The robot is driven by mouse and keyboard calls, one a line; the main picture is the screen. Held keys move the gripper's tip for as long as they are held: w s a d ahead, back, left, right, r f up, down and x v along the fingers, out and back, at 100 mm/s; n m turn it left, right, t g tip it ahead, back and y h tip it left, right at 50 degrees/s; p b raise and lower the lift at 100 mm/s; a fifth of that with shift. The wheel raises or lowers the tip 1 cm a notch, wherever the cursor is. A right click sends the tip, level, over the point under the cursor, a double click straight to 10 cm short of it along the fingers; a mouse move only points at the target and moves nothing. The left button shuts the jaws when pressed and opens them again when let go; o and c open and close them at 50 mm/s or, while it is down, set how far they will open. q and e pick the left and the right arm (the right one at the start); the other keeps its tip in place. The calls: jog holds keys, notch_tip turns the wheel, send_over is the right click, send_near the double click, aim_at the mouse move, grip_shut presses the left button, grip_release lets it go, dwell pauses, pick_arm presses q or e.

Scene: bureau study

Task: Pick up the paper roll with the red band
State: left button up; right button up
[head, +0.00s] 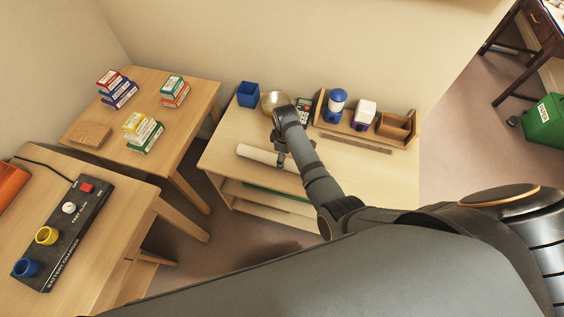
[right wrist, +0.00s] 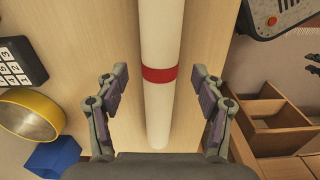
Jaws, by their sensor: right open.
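The paper roll (right wrist: 159,110) is a long white tube with a red band (right wrist: 160,74) around it. In the right wrist view it runs from the top edge down between the fingers of my right gripper (right wrist: 159,105), which is open with a gap on each side of the roll. In the head view the white roll (head: 258,155) lies on the light wooden desk top (head: 225,140), and my right gripper (head: 283,160) is over it. The gripper and arm hide part of the roll there, including the band. My left gripper is not in view.
Behind the roll are a blue cup (head: 248,94), a brass bowl (head: 271,101), a calculator (head: 304,108) and a wooden organizer (head: 395,127). A side table (head: 185,140) holds several stacked boxes. A battery charger (head: 62,235) lies on the table at left.

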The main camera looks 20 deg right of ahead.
notch_tip(320, 180, down, 3)
jog(key=shift+f, duration=0.15)
jog(key=c, duration=1.2)
notch_tip(320, 180, up, 10)
jog(key=shift+r+p, duration=0.1)
jog(key=shift+p, duration=0.3)
jog(key=shift+c, duration=0.2)
